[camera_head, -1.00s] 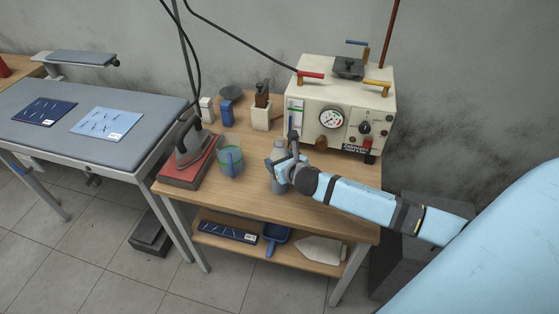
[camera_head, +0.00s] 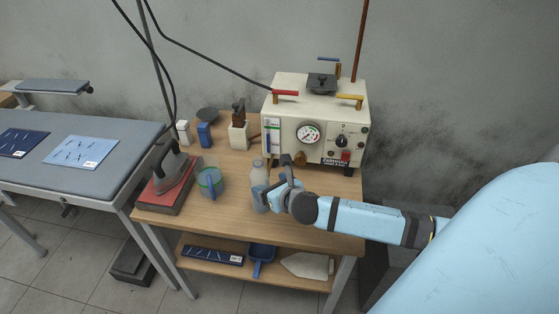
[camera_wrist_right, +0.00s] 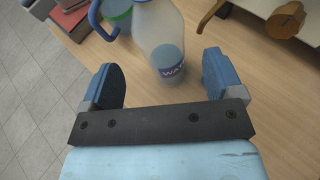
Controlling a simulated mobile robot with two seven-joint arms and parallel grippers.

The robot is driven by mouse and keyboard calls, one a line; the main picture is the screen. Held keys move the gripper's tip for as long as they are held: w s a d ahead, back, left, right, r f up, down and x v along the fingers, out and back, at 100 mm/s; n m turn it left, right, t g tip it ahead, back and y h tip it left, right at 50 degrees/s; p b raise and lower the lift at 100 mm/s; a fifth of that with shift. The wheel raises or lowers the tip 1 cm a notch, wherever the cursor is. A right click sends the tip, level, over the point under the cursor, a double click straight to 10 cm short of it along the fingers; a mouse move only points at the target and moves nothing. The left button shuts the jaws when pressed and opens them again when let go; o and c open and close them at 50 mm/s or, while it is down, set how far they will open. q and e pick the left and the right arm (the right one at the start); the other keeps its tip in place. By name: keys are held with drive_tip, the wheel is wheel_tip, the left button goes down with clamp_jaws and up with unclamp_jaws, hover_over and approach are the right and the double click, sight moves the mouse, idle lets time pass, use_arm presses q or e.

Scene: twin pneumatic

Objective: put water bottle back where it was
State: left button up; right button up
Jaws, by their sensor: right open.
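The water bottle (camera_head: 259,173), pale and translucent with a blue label, stands upright on the wooden table (camera_head: 318,226), in front of the white machine. It also shows in the right wrist view (camera_wrist_right: 160,32), with its label near the base. My right gripper (camera_head: 270,184) is open just to the right of the bottle. In the right wrist view its fingers (camera_wrist_right: 160,85) are spread wide, with the bottle just ahead of the gap and clear space beside it. In the head view a finger partly hides the lower bottle. My left gripper is not in view.
A green-blue mug (camera_head: 210,182) stands left of the bottle, beside an iron (camera_head: 173,168) on a red pad. The white machine (camera_head: 314,115) with a gauge stands behind. Small containers (camera_head: 204,134) line the back.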

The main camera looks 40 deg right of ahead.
drive_tip(key=v, duration=0.5)
drive_tip(key=s+a+f+m+g+y, duration=0.1)
drive_tip(key=s+a+f+m, duration=0.6)
drive_tip(key=m, duration=0.9)
drive_tip(key=s+a+f+m+g+y, duration=0.1)
drive_tip(key=s+a+f+m+y, duration=0.2)
drive_tip(key=m, duration=1.3)
drive_tip(key=s+a+f, duration=0.3)
drive_tip(key=s+a, duration=0.3)
drive_tip(key=shift+a+f, duration=0.3)
drive_tip(key=shift+f, duration=0.1)
drive_tip(key=r+p, duration=0.1)
drive_tip(key=p, duration=0.1)
drive_tip(key=r+p, duration=0.2)
drive_tip(key=shift+d+r, duration=0.2)
drive_tip(key=shift+r, duration=0.15)
